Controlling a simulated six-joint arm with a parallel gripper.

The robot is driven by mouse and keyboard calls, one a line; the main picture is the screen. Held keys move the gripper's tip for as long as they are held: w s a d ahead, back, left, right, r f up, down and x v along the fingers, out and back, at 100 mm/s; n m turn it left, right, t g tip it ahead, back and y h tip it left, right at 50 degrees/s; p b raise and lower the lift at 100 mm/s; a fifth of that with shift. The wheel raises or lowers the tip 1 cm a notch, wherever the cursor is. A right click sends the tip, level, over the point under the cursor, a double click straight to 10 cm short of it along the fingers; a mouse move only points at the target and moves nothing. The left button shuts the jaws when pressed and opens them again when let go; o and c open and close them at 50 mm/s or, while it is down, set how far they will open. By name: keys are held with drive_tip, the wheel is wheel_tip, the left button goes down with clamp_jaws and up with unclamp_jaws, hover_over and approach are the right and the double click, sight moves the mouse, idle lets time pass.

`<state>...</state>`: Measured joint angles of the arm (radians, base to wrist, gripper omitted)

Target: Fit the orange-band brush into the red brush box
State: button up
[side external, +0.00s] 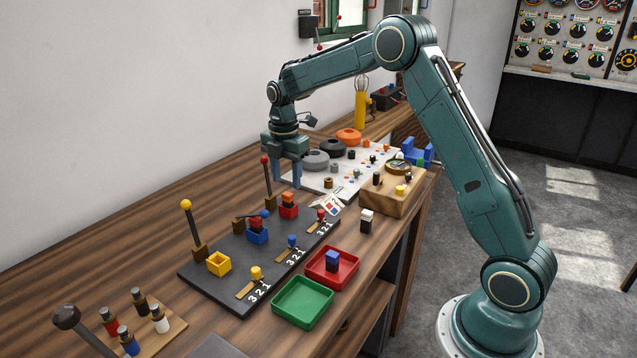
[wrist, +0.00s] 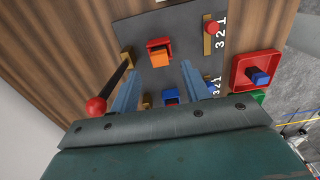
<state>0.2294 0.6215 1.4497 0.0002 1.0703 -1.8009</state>
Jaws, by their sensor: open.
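The red brush box (side external: 288,212) stands on the dark board's far end. A block with an orange face (side external: 288,197) stands up out of it in the side view. In the wrist view the orange block (wrist: 160,59) shows at the red box (wrist: 158,43); how deep it sits I cannot tell. My gripper (side external: 290,183) is open, pointing down just above the box and block. In the wrist view its two fingers (wrist: 160,70) are spread on either side of the block, with a gap at each side.
A lever with a red knob (side external: 266,160) rises close beside my gripper. The blue box (side external: 257,236) and yellow box (side external: 218,264) share the dark board (side external: 232,290). A red tray (side external: 345,280) holding a blue block and an empty green tray (side external: 302,303) lie in front.

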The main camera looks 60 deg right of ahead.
sight(288, 195)
wheel_tip(288, 195, up, 8)
drive_tip(key=shift+r, duration=0.15)
drive_tip(key=shift+a, duration=0.1)
idle(0.9)
drive_tip(key=s+a+r+m+t, duration=0.1)
drive_tip(key=s+a+r+m, duration=0.35)
drive_tip(key=s, duration=0.35)
drive_tip(key=s+a+r+m+t, duration=0.25)
drive_tip(key=s+r+m, duration=0.2)
drive_tip(key=s, duration=0.35)
drive_tip(key=s+a+f+m, duration=0.1)
drive_tip(key=s+m, duration=0.2)
drive_tip(key=s, duration=0.2)
drive_tip(key=s+a+f+m+t, duration=0.1)
drive_tip(key=s+a+f+m, duration=0.1)
drive_tip(key=s, duration=0.4)
drive_tip(key=s+a+f+m+t, duration=0.1)
drive_tip(key=s+m, duration=0.3)
drive_tip(key=s, duration=0.2)
drive_tip(key=shift+s+a+f, duration=0.15)
drive_tip(key=shift+a+f, duration=0.1)
drive_tip(key=shift+a, duration=0.15)
